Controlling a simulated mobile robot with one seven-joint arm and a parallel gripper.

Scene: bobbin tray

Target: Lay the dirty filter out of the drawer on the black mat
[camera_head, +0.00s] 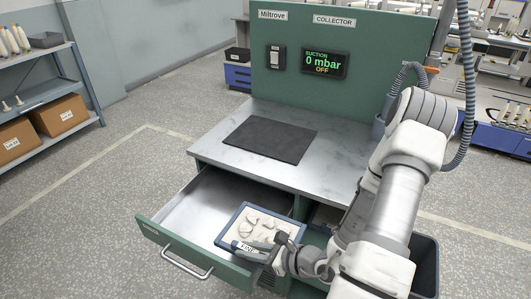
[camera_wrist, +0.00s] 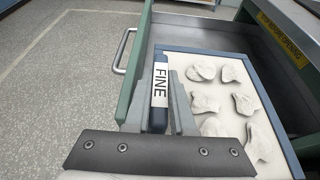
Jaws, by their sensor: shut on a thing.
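The dirty filter (camera_head: 250,222) has a blue frame, a cream face with several grey-white clumps, and a front bar labelled "FINE". My gripper (camera_wrist: 160,90) is shut on that bar, one finger on each side of the label. The filter is at the right side of the open drawer (camera_head: 190,205); I cannot tell whether it rests on the drawer floor or hangs just above it. The drawer is otherwise bare where I can see it. The black mat (camera_head: 270,140) lies flat and empty on the grey bench top, behind the drawer.
The green back panel (camera_head: 385,60) rises behind the bench, with a switch and a display reading "0 mbar OFF". The drawer handle (camera_head: 187,262) sticks out in front. A dark bin (camera_head: 425,262) stands at the lower right. A shelf with boxes (camera_head: 60,115) is far left.

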